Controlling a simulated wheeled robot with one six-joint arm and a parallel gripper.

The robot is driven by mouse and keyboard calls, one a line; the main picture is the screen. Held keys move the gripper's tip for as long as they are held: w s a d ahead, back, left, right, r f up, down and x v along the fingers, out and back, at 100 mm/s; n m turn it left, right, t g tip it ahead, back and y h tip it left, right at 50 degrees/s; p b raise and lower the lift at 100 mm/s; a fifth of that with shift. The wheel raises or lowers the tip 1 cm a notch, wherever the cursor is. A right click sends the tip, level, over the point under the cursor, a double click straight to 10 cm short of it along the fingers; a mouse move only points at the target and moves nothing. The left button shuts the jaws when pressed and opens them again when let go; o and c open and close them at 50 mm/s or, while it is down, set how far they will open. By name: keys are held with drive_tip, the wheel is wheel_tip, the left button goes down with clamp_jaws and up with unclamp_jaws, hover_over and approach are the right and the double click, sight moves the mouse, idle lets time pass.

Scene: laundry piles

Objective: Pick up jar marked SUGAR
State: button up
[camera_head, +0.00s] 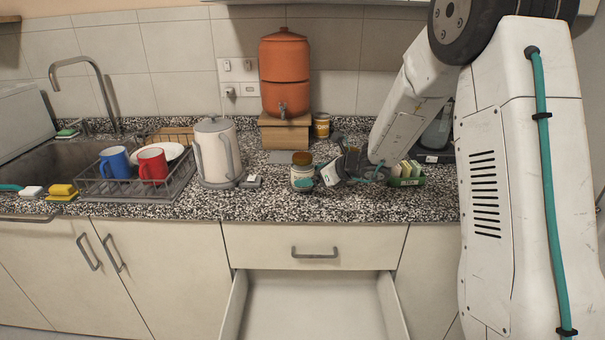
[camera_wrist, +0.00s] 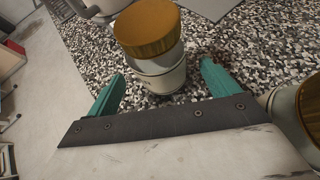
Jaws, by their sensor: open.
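A white jar with a brown wooden lid (camera_head: 302,158) stands on the speckled counter, right of the kettle. In the wrist view a white jar with a brown lid (camera_wrist: 150,30) is ahead of my gripper (camera_wrist: 163,74), roughly between its two teal fingers. My gripper is open, and I cannot tell whether the fingers touch the jar. In the head view my gripper (camera_head: 315,180) is low beside the jar, with a teal finger in front of it. A second brown-lidded jar (camera_wrist: 311,105) is cut off at the right edge of the wrist view. I cannot read SUGAR on either jar.
A grey-white kettle (camera_head: 215,152) stands left of the jar. A terracotta dispenser (camera_head: 285,75) on a wooden block is behind, with another jar (camera_head: 321,125) beside it. A green box of packets (camera_head: 407,178) is right. An open drawer (camera_head: 310,300) juts out below.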

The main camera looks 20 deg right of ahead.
sight(302, 175)
drive_tip(key=x, duration=0.4)
drive_tip(key=shift+w+a+r, duration=0.1)
drive_tip(key=shift+w+a, duration=0.05)
drive_tip(key=shift+w, duration=0.1)
drive_tip(key=shift+r, duration=0.1)
drive_tip(key=c, duration=1.4)
drive_tip(key=shift+c, duration=0.2)
